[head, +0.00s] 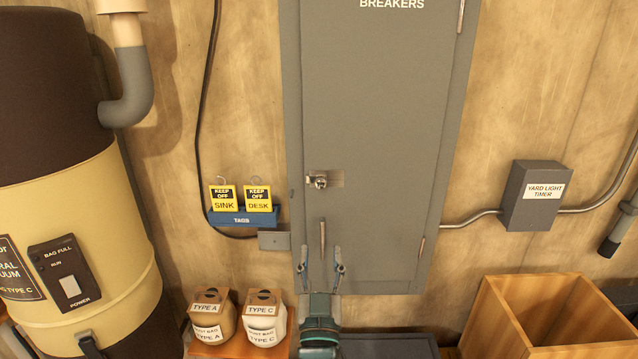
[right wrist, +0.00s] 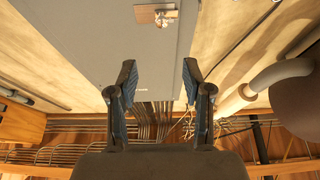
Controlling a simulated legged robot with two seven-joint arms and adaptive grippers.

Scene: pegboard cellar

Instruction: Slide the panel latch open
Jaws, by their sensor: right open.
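The grey breaker panel (head: 385,110) is on the wall, its door flat against the frame. The panel latch (head: 319,181) is a small metal knob on a plate near the door's left edge. In the right wrist view the latch (right wrist: 165,16) shows at the top, beyond the fingertips. My right gripper (head: 321,256) is open and empty, below the latch and apart from it in the picture. Its two fingers also show in the right wrist view (right wrist: 160,76), spread wide with nothing between them. My left gripper is not in view.
A vertical metal bar (head: 322,237) is on the door between latch and gripper. Left are a blue tag holder (head: 243,217) and two labelled bags (head: 211,317) (head: 264,318). A wooden box (head: 548,318) and timer box (head: 543,196) are right. The wall around the latch is clear.

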